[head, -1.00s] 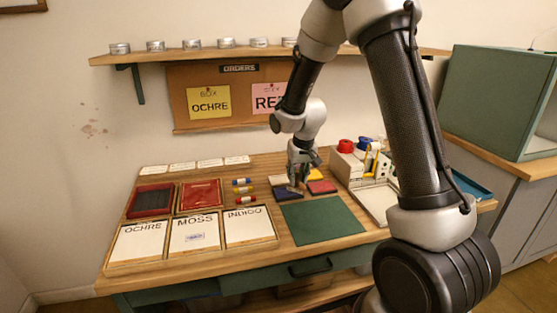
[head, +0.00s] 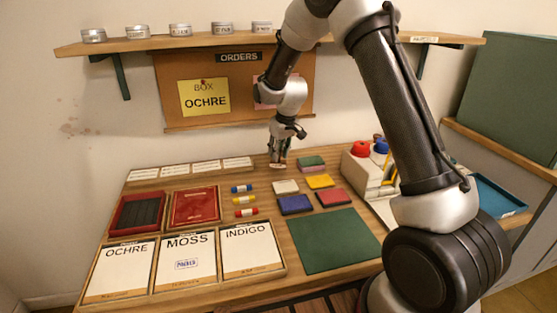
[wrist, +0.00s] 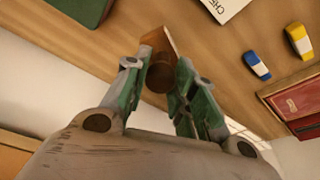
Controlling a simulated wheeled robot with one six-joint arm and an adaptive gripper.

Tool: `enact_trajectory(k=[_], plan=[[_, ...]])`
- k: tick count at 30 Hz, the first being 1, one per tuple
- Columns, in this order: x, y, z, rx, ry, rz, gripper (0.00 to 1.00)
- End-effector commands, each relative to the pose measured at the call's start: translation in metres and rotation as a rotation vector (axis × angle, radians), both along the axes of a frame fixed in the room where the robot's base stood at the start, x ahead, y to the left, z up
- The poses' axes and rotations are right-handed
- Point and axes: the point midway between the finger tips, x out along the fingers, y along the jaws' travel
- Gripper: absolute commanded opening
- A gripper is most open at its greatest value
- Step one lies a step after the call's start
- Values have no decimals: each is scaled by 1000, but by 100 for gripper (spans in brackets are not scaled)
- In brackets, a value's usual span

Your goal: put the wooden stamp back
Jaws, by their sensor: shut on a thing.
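My gripper (head: 278,157) is near the back of the table in the head view, just behind the ink pads. In the wrist view my gripper (wrist: 158,82) has its green fingers closed on the wooden stamp (wrist: 158,65), a brown piece with a rounded handle and a blockier end beyond it. In the head view the stamp is too small to make out clearly. I cannot tell whether it touches the table. A white pad (head: 285,187), a yellow pad (head: 320,181), a blue pad (head: 295,204) and a red pad (head: 332,197) lie in front of my gripper.
A green mat (head: 330,240) lies bare at the front right. Small blue, yellow and red tubes (head: 245,200) lie left of the pads. A dark red tray (head: 118,222) and a red box (head: 195,206) stand further left. A shelf (head: 145,45) hangs above.

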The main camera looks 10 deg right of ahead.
Motion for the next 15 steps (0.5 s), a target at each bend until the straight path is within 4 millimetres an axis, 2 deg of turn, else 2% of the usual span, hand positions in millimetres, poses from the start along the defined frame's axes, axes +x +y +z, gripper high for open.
enact_trajectory(k=[3, 6, 15], plan=[[-1, 0, -20, 0, 4, -1, 11], [-1, 0, -30, -1, 2, -1, 11], [0, 0, -32, 0, 1, -1, 11]])
